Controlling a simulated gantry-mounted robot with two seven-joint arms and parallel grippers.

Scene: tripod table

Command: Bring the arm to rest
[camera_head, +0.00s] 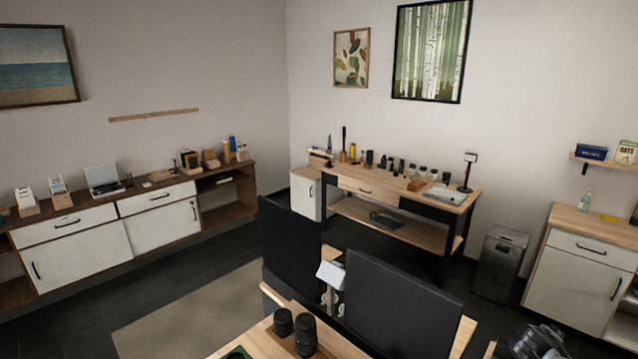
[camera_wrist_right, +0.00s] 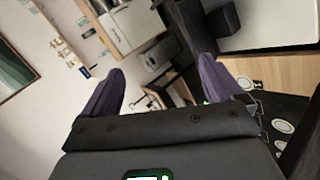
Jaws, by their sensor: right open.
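My right gripper (camera_wrist_right: 161,66) shows in the right wrist view with its two purple fingers spread wide apart. Nothing is held between them; only the room's background shows in the gap. A dark, rounded mechanical part at the bottom right of the head view looks like my right arm, but its fingers are not visible there. My left gripper is in neither view.
A wooden table (camera_head: 243,340) at the bottom of the head view bears two black cylinders (camera_head: 305,335) and two dark monitors (camera_head: 392,305). A workbench (camera_head: 345,183), a grey bin (camera_head: 500,262) and white cabinets (camera_head: 68,258) stand farther back. Dark floor lies between.

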